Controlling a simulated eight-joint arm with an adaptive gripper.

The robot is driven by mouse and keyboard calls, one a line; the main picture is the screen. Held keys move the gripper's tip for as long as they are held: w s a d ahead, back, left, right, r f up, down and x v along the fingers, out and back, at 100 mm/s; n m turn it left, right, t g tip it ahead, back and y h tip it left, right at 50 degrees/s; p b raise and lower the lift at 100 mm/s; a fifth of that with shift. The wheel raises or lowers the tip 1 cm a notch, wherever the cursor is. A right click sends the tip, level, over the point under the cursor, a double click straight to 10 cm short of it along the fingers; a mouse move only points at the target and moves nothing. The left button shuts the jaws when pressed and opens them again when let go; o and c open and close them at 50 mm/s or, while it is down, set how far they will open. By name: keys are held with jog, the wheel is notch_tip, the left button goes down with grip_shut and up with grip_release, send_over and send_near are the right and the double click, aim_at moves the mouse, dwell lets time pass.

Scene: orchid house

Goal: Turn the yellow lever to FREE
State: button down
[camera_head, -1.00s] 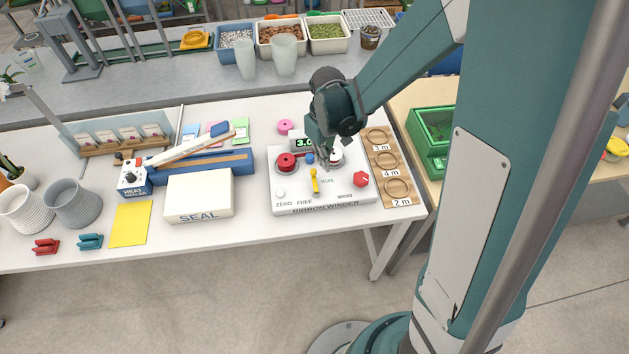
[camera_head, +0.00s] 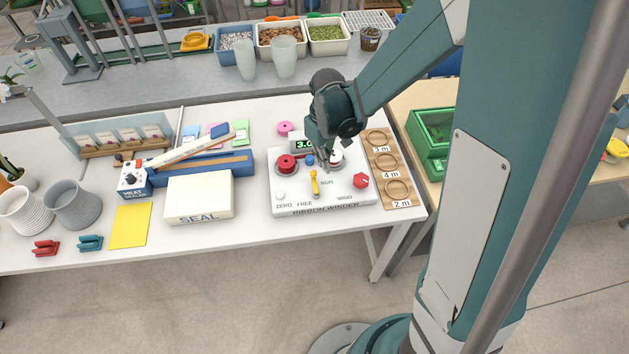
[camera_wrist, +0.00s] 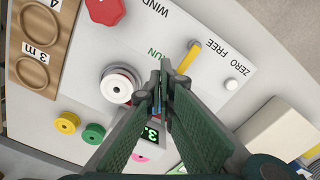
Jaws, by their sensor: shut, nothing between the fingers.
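The ribbon winder (camera_head: 335,202) is a white box on the white table, also in the wrist view (camera_wrist: 262,72). Its yellow lever (camera_head: 315,184) stands between the FREE and RUN labels in the head view. In the wrist view the lever (camera_wrist: 187,58) lies beside my gripper, with FREE to its right and RUN to its left. I cannot tell which mark it points at. My gripper (camera_wrist: 163,72) is shut and empty, pointing down over the winder, apart from the lever in the picture. In the head view my gripper (camera_head: 326,162) is partly hidden behind its own wrist.
On the winder are a red spool (camera_head: 287,164), a red knob (camera_head: 361,181) and a white spool (camera_wrist: 118,86). A board with rings (camera_head: 397,188) lies to the right. The SEAL box (camera_head: 199,196) and heat sealer (camera_head: 133,179) stand to the left.

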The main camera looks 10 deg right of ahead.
aim_at(315, 184)
jog(key=shift+f, duration=0.2)
dwell(0.3)
jog(key=shift+f+b, duration=2.1)
jog(key=shift+f, duration=0.25)
jog(key=shift+w+a, duration=0.1)
jog(key=shift+a, duration=0.15)
jog(key=shift+w+a, duration=0.3)
jog(key=shift+a, duration=0.5)
jog(key=shift+a, duration=0.15)
